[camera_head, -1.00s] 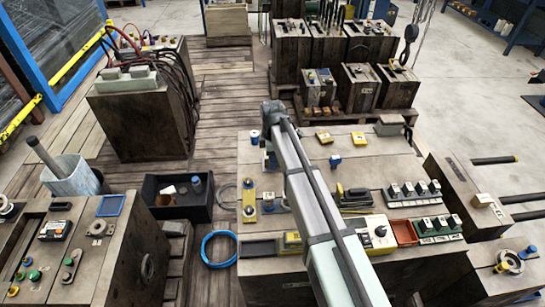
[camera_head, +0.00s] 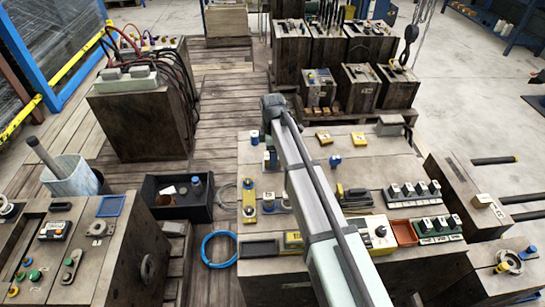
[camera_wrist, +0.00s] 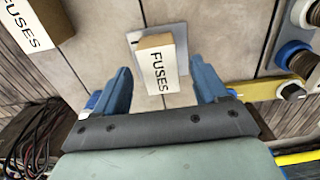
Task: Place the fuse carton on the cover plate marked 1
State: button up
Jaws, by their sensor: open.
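In the wrist view a fuse carton (camera_wrist: 156,68), tan on top with a white side lettered FUSES, appears to stand upright on a light grey plate (camera_wrist: 181,42). My gripper (camera_wrist: 163,80) is open, with one blue finger on each side of the carton and a gap at both. A second FUSES carton (camera_wrist: 28,22) stands at the upper left. In the head view my arm hides much of the bench around the gripper.
A yellow bar (camera_wrist: 270,88) and white and blue round parts (camera_wrist: 290,52) lie right of the gripper. In the head view, the bench (camera_head: 300,150) carries switch rows (camera_head: 412,190) and a red tray (camera_head: 404,232). A black bin (camera_head: 178,210) stands to its left.

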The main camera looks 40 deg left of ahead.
notch_tip(320, 180, up, 9)
jog(key=shift+r, duration=0.2)
jog(key=shift+d, duration=0.1)
dwell(0.4)
